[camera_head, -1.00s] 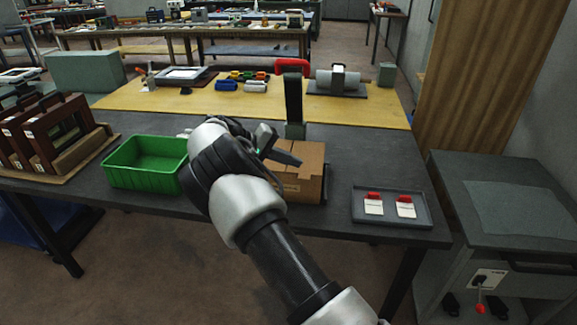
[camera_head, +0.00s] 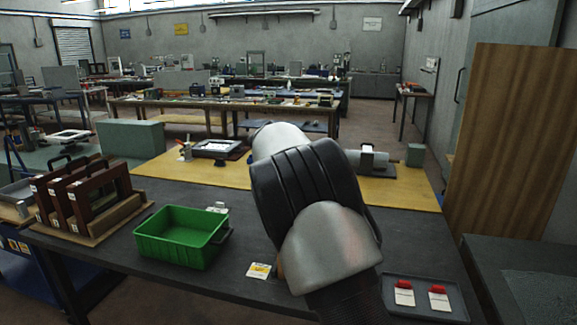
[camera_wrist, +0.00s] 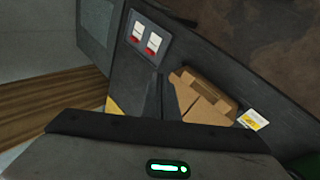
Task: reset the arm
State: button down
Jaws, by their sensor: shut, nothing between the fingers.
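My arm (camera_head: 312,210) rises from the bottom of the head view across the middle of the dark table; its far end is hidden behind its own thick links. My gripper (camera_wrist: 157,85) shows in the wrist view, with its dark housing and green light along the bottom. It is shut and empty, pointing down over the table. An open cardboard box (camera_wrist: 202,98) lies below and to its right, apart from it as far as I can tell. In the head view, my arm hides most of this box.
A green bin (camera_head: 181,237) stands left of my arm, with brown frames in a rack (camera_head: 128,212) farther left. A yellow-and-white card (camera_head: 259,271) lies on the table. A grey tray (camera_head: 455,307) with two red-topped cards is at the right. A yellow mat (camera_head: 405,190) lies behind.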

jog(key=s+d+r+t+y+p, duration=0.1)
jog(key=s+d+r+y, duration=0.2)
jog(key=s+r, duration=0.4)
jog(key=s+d+r+y+p, duration=0.2)
jog(key=s+r, duration=0.3)
jog(key=s, duration=0.5)
jog(key=s+a+t+y+p, duration=0.1)
jog(key=s+t+y+p, duration=0.1)
jog(key=s, duration=1.6)
jog(key=shift+s+a+f+m+t, duration=0.3)
jog(key=shift+f+m+t, duration=0.1)
jog(key=shift+t, duration=0.4)
